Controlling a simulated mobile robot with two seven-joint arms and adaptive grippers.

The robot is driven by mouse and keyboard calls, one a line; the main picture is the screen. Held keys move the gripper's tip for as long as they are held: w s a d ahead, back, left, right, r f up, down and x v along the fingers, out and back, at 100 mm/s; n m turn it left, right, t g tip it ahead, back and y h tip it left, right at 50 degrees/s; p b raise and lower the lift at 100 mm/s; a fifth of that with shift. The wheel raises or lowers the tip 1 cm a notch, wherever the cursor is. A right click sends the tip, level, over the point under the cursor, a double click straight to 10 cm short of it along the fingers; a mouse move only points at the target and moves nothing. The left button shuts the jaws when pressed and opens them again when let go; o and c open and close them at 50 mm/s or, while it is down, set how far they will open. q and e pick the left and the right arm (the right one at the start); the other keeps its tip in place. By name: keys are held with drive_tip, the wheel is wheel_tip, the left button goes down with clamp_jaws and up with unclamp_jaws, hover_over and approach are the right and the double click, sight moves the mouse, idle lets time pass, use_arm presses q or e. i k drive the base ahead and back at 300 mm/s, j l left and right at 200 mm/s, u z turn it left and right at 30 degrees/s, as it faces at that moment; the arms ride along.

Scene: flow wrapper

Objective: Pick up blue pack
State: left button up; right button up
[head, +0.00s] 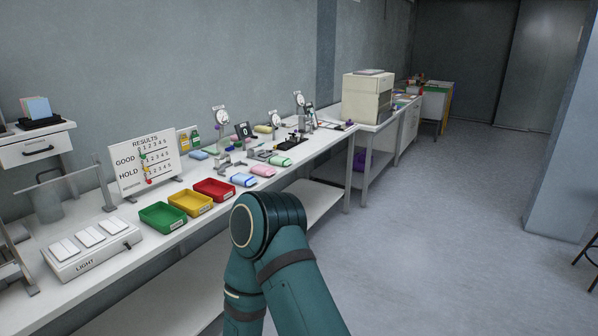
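A light blue pack (243,180) lies near the front edge of the long white bench (330,150), just right of the red tray. A second small blue item (198,155) lies farther back, near the results board; it is too small to tell if it is a pack too. A teal arm of mine rises from the bottom of the head view, its rounded joint in front of the bench edge. Neither gripper shows in the view.
Green (162,217), yellow (191,203) and red (215,190) trays line the bench front. A pink pack (263,170) and a green pack (281,160) lie right of the blue pack. Small gauges stand behind. The floor (430,230) to the right is clear.

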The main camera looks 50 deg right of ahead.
sight(240, 178)
drive_tip(key=z, duration=1.25)
